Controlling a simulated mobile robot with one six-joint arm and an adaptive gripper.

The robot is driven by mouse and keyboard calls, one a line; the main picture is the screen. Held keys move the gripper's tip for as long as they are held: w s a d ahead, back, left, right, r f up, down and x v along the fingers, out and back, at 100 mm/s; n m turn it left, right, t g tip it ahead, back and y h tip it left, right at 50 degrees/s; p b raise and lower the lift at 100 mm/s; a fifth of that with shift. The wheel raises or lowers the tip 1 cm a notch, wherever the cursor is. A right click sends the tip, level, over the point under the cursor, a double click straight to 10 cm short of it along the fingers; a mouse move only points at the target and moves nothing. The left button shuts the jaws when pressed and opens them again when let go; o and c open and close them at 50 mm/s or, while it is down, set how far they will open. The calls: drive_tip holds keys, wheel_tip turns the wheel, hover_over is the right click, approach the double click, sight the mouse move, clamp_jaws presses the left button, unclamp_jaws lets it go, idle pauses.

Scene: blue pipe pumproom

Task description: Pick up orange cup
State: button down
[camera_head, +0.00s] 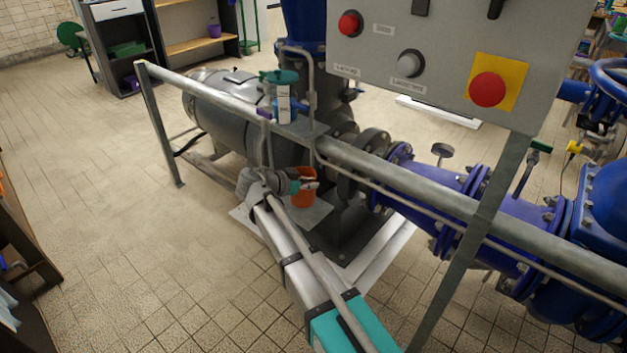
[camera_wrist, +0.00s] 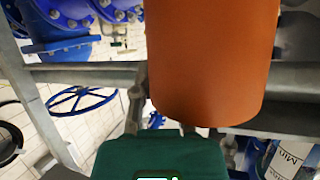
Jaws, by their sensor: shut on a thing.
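The orange cup (camera_head: 304,191) is at the end of my arm, in front of the pump and below the grey rail. In the wrist view the orange cup (camera_wrist: 212,60) is large and close, filling the upper middle. My gripper (camera_head: 300,183) is shut on the cup; its fingers are partly hidden behind the cup in the wrist view, where the green gripper body (camera_wrist: 160,155) shows below it. A small flat grey plate (camera_head: 308,216) lies just beneath the cup; I cannot tell whether the cup touches it.
A grey rail (camera_head: 400,178) runs close above the cup. A labelled bottle (camera_head: 283,106) stands on a small ledge there. A control panel (camera_head: 450,60) with red buttons hangs at upper right. Blue pipes (camera_head: 440,190) lie to the right. Tiled floor (camera_head: 120,230) is clear at left.

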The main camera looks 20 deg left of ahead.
drive_tip(key=s+a+r+p, duration=0.5)
drive_tip(key=s+r+p, duration=0.1)
drive_tip(key=s, duration=0.4)
drive_tip(key=shift+s+a+r, duration=0.2)
drive_tip(key=shift+a+r, duration=0.15)
drive_tip(key=shift+r, duration=0.35)
